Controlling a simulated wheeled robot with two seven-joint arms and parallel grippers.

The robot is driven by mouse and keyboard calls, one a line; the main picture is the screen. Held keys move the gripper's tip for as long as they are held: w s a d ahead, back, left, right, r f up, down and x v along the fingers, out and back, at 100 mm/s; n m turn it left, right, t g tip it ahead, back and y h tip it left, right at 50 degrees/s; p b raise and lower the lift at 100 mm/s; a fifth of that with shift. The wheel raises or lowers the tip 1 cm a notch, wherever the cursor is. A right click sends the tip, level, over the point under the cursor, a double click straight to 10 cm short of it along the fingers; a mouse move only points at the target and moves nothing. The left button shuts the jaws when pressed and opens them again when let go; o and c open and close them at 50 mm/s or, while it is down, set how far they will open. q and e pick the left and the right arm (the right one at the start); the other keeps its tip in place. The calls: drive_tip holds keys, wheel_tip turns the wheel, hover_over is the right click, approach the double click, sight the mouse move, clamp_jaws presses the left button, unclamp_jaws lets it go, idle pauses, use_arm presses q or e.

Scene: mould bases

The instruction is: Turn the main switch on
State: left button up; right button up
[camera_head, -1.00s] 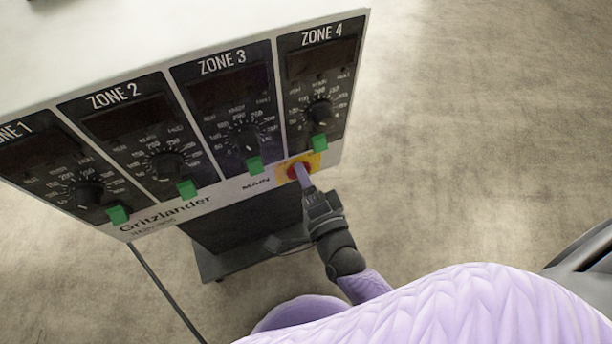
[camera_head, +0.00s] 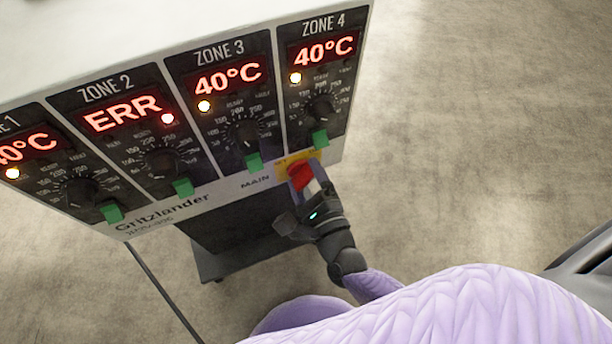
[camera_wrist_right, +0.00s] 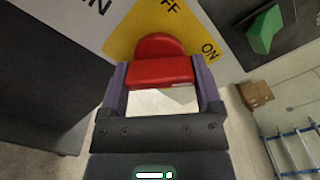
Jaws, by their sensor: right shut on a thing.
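The red main switch (camera_head: 301,176) sits on a yellow plate (camera_head: 284,166) at the lower right of the control panel, beside the word MAIN. In the right wrist view the red knob (camera_wrist_right: 160,68) lies between the two purple fingers, and the yellow plate (camera_wrist_right: 122,40) reads OFF and ON. My right gripper (camera_head: 308,180) is shut on the knob, one finger on each side; it also shows in the right wrist view (camera_wrist_right: 160,88). The knob's handle is turned relative to the panel. My left gripper is not in view.
The control panel (camera_head: 200,203) shows lit displays: zones 1, 3 and 4 read in °C, with 40°C on zones 3 and 4, and zone 2 reads ERR. Green switches (camera_head: 253,161) line its lower edge. A cardboard box (camera_wrist_right: 255,94) and blue racking (camera_wrist_right: 296,150) stand farther off.

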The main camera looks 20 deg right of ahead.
drive_tip(key=shift+f+m, duration=0.1)
drive_tip(key=shift+m, duration=0.4)
idle(0.3)
drive_tip(key=o, duration=1)
